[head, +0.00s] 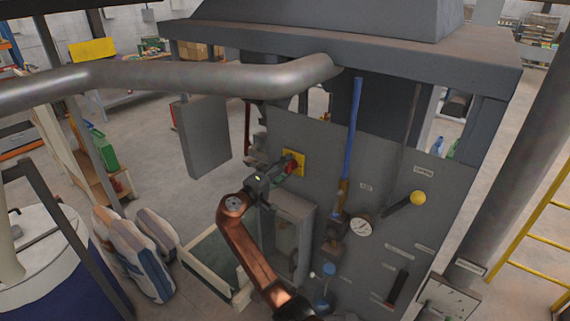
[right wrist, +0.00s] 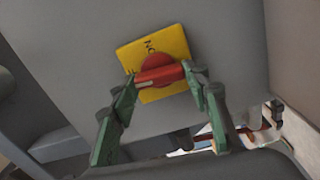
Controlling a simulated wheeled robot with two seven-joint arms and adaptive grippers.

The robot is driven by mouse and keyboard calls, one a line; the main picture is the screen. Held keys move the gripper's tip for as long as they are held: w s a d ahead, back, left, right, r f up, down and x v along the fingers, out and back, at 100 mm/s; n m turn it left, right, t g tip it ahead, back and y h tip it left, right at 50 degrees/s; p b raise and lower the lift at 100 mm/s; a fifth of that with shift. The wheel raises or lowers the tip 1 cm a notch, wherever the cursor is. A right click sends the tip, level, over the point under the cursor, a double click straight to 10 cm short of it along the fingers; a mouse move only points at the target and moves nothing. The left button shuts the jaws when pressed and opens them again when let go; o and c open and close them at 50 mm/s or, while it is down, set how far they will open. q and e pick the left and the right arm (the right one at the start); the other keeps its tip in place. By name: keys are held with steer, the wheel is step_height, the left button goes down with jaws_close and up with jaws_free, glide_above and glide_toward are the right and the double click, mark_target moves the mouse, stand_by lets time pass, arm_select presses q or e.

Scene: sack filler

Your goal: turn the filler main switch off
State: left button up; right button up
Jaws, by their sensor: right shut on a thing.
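The filler main switch is a red rotary handle (right wrist: 158,74) on a yellow plate (right wrist: 130,57), mounted on the grey machine panel. In the head view the yellow plate (head: 299,156) is at the panel's upper left, with the red handle (head: 291,168) partly behind my gripper. My right gripper (head: 283,169) is at the switch. In the right wrist view its green fingers (right wrist: 162,78) are closed on the two ends of the red handle. The handle lies nearly sideways in that view, slightly tilted. The lettering on the plate is mostly hidden. My left gripper is not in view.
To the right on the panel are a blue-handled lever (head: 354,120), a pressure gauge (head: 361,227) and a yellow-knobbed lever (head: 417,198). A grey box (head: 289,219) juts out below the switch. Filled sacks (head: 136,256) stand at lower left. A thick pipe (head: 180,79) crosses above.

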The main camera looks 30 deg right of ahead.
steer(key=shift+r+n+p, duration=0.1)
steer(key=shift+n+p, duration=0.3)
steer(key=shift+n, duration=0.3)
steer(key=o, duration=1.2)
steer(key=shift+w+a, duration=0.1)
steer(key=shift+c, duration=0.2)
steer(key=v, duration=1.2)
